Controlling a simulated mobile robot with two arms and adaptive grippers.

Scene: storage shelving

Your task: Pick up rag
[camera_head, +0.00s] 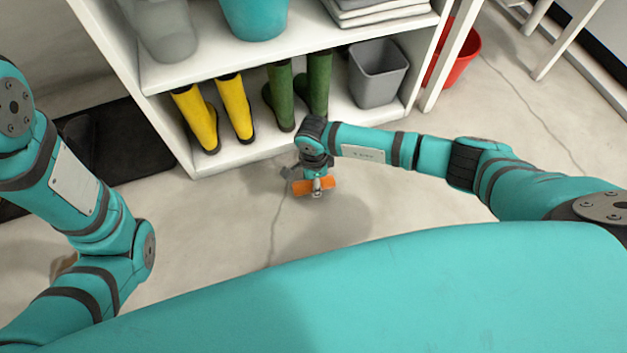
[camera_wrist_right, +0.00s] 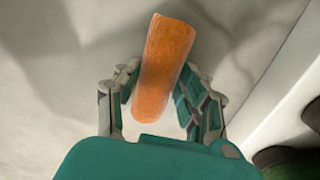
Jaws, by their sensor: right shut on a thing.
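The rag is an orange, rolled-looking piece of cloth (camera_head: 326,184) in the head view, in front of the shelf. It also shows in the right wrist view (camera_wrist_right: 165,62), lengthwise between the fingers. My right gripper (camera_head: 314,186) is shut on it; its fingers also show on both sides of the rag in the right wrist view (camera_wrist_right: 160,95). Pale floor shows around and beyond the rag; its height over the floor is hard to tell. My left arm comes in at the left of the head view, but its gripper is out of view.
A white shelf (camera_head: 240,155) stands just behind my right gripper. Its lower level holds yellow boots (camera_head: 236,106), green boots (camera_head: 280,95) and a grey bin (camera_head: 378,75). A red bucket (camera_head: 463,55) stands at the right. A dark mat (camera_head: 125,140) lies at the left. Floor in front is clear.

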